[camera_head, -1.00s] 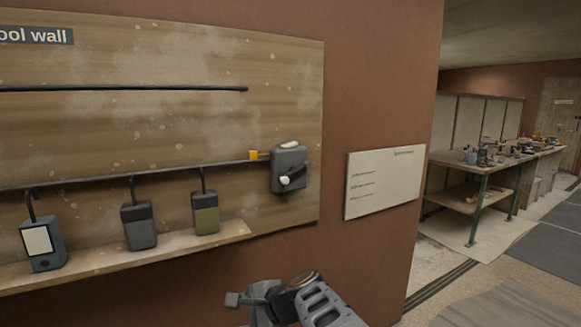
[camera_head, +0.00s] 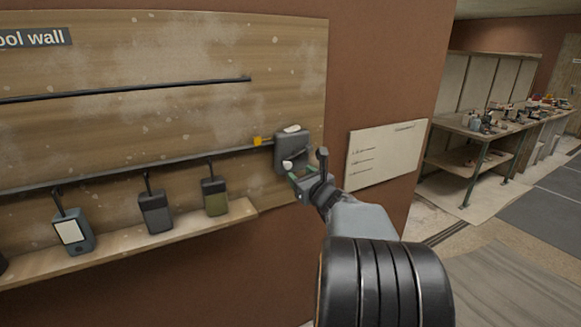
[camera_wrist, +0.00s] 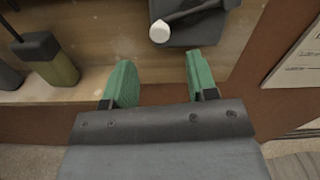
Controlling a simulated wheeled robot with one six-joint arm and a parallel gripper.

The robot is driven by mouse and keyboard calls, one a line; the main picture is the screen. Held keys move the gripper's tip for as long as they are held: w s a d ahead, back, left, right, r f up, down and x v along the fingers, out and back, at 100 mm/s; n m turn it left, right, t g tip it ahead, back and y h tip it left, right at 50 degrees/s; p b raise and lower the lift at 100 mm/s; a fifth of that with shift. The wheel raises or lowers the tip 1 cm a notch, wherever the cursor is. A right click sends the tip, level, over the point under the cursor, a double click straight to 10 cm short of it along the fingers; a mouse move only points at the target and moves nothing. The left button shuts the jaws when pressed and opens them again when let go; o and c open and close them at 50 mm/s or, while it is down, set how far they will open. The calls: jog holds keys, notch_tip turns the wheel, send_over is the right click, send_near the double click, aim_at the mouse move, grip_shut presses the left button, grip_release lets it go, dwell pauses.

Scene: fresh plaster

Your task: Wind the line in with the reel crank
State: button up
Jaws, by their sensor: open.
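The reel (camera_head: 291,150) is a dark grey box on the right end of the wooden board. A yellow piece (camera_head: 257,141) sits just left of it, by the rail. The crank is a dark arm with a pale knob (camera_head: 287,165) low on the reel's front. My gripper (camera_head: 298,177) is open and empty, close below and in front of the knob. In the wrist view the knob (camera_wrist: 159,31) lies beyond the green fingertips (camera_wrist: 158,70), roughly between their lines and apart from them. The reel (camera_wrist: 197,22) is cut off by the top edge there.
A white notice (camera_head: 385,153) is on the wall to the right. A cluttered workbench (camera_head: 490,135) stands farther back right.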

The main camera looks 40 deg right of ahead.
aim_at(289, 166)
jog(key=w, duration=0.6)
jog(key=shift+w+d+p, duration=0.25)
jog(key=shift+d+p, duration=0.05)
jog(key=shift+d, duration=0.1)
jog(key=shift+c, duration=0.4)
jog(key=c, duration=0.9)
jog(key=shift+o, duration=0.2)
jog(key=shift+s+d+f+n+b, duration=0.1)
jog(key=shift+d+f+n+b, duration=0.4)
jog(key=shift+n+b, duration=1.8)
jog(key=shift+s+d+f+n+b, duration=0.1)
jog(key=shift+d+f+n+b, duration=0.7)
jog(key=shift+b, duration=2.65)
jog(key=shift+d+f+n+b, duration=0.1)
jog(key=shift+f+n+b, duration=0.2)
jog(key=shift+n+b, duration=2.1)
jog(key=shift+m+b, duration=0.3)
jog(key=shift+b, duration=0.35)
